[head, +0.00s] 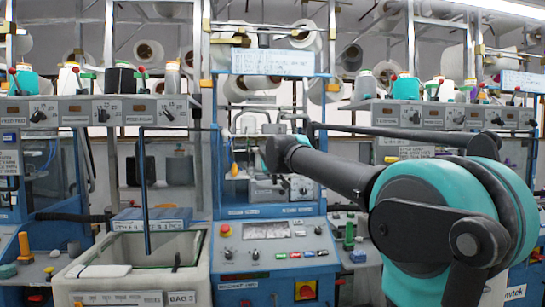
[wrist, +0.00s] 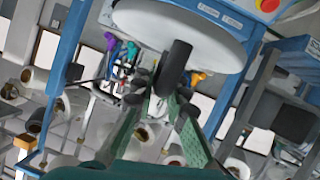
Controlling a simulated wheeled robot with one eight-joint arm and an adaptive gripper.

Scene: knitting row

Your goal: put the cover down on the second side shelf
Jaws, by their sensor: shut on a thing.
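The cover (wrist: 205,35) looks like a pale round disc with a dark stubby knob, in the upper middle of the wrist view. My gripper (wrist: 158,98) has its green-padded fingers closed in on the knob and holds the cover. In the head view my arm reaches left across the blue machine in the middle. Its dark end (head: 275,152) is in front of that machine, and the fingers and cover cannot be made out there. I cannot tell which surface is the second side shelf.
A blue control panel (head: 275,252) stands below the arm's end. A pale bin (head: 75,270) marked BAG 3 is at lower left, with a thin blue post (head: 145,195) rising above it. Grey control boxes with yarn cones above line both sides. Wall racks hold more cones.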

